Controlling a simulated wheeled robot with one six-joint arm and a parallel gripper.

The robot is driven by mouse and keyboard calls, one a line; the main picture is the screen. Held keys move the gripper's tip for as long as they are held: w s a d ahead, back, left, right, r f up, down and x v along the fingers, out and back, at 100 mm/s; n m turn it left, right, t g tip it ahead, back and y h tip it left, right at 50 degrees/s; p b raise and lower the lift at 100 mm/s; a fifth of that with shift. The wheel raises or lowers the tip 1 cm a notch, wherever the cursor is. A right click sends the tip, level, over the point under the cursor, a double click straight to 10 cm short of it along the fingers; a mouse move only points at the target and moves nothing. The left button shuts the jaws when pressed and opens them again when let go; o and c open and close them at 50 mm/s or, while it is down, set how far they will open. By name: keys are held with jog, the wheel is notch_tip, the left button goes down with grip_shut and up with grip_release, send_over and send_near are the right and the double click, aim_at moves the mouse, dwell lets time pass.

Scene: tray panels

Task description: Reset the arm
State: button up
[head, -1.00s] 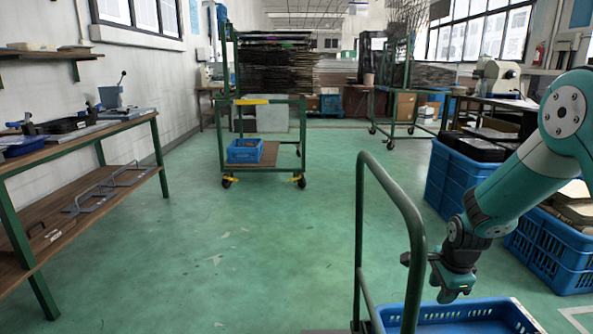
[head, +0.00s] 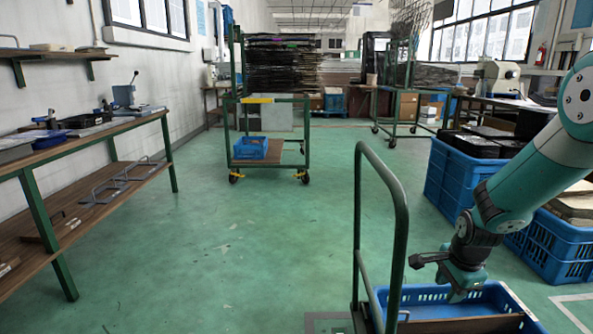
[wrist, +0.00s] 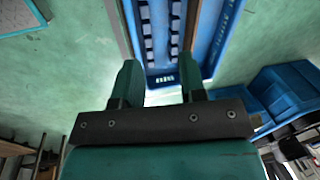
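My teal arm reaches in from the right of the head view. My gripper (head: 458,296) hangs at its end, over the blue tray on the cart. In the wrist view, my gripper (wrist: 160,85) has its two fingers apart, with nothing seen between them.
Large blue crates (head: 545,250) with dark and light items stand at right, close to my arm. A workbench (head: 100,130) runs along the left wall. A green cart (head: 270,165) with a small blue bin (head: 252,148) stands farther back. The green floor between is clear.

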jog(key=s+a+r+n, duration=0.2)
jog(key=s+r+n, duration=0.4)
jog(key=s+n, duration=0.25)
jog(key=s+a+r+n, duration=0.3)
jog(key=s+r+n, duration=0.3)
jog(key=s+n, duration=0.3)
jog(key=s+a+f+n+g+y+b, duration=0.1)
jog(key=s+a+n+y+b, duration=0.15)
jog(key=s+a+b, duration=0.35)
jog(key=s+a+f+n+g+y+b, duration=0.1)
jog(key=s+a+f+n+y+b, duration=0.15)
jog(key=s+a+b, duration=0.4)
notch_tip(320, 180, up, 39)
jog(key=a+p, duration=0.1)
jog(key=p, duration=3.8)
jog(key=shift+w+a+f+n+h+p, duration=0.15)
jog(key=shift+w+a+n+h+p, duration=0.1)
jog(key=shift+w+n+h+p, duration=0.2)
